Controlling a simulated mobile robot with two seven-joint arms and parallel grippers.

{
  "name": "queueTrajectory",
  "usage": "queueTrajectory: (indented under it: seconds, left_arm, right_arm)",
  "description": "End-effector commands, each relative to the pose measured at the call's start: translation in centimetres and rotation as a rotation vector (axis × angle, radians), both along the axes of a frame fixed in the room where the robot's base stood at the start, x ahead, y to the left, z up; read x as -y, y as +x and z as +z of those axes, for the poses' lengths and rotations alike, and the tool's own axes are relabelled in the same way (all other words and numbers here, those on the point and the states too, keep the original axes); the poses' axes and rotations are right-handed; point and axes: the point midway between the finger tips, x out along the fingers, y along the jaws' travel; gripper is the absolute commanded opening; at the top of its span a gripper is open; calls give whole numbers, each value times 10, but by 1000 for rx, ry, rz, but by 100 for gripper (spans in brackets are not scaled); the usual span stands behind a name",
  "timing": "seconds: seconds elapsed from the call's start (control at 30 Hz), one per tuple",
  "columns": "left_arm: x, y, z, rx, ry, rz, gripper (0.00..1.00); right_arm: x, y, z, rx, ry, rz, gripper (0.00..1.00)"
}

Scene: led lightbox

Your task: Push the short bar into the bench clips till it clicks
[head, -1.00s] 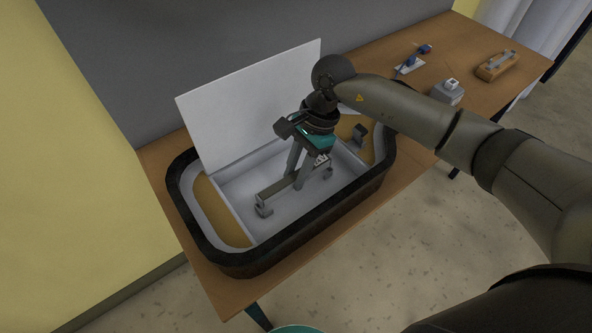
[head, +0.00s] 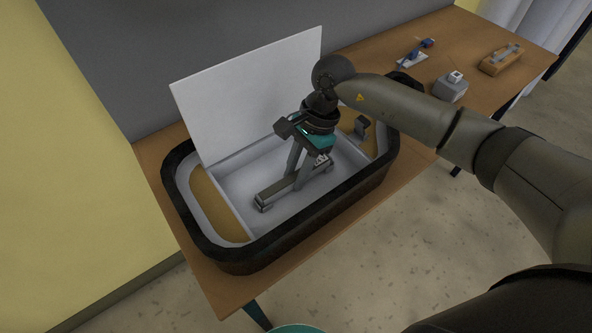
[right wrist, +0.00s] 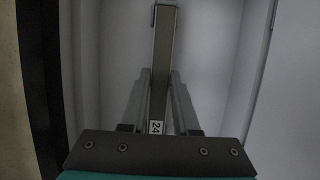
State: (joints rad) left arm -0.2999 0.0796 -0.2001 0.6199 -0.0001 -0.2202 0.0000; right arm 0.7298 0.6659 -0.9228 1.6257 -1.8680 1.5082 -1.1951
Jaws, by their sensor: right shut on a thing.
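The short bar (head: 276,189) is a narrow dark grey strip low in the lightbox tray. My right gripper (head: 296,180) comes down from above, shut on the bar near its middle. In the right wrist view the bar (right wrist: 164,50) runs lengthwise between the fingers, with a "24" label on its near part. One bench clip (head: 263,206) is at the bar's near left end, with the bar end down at it. Another clip (head: 327,165) is at the far right end. I cannot tell whether either clip has snapped. My left gripper is not in view.
The black-rimmed lightbox (head: 232,258) stands on a wooden table (head: 176,205), its white panel (head: 250,95) raised behind. A grey upright piece (head: 361,127) stands at its right. A grey box (head: 451,89), a blue-handled tool (head: 415,56) and a wooden block (head: 500,62) lie farther right.

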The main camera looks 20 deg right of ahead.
Motion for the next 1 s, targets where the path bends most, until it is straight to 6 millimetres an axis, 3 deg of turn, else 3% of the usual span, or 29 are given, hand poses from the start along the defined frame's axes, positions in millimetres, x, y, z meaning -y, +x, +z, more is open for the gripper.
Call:
queueTrajectory:
  seconds: [0.23, 0.27, 0.53, 1.0]
  left_arm:
    - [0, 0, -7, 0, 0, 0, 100]
    - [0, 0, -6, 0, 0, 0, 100]
    - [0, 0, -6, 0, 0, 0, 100]
    - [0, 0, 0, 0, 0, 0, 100]
  right_arm:
    - [0, 0, -7, 0, 0, 0, 0]
    - [0, 0, -6, 0, 0, 0, 32]
    - [0, 0, -6, 0, 0, 0, 63]
    - [3, 1, 4, 1, -2, 0, 64]
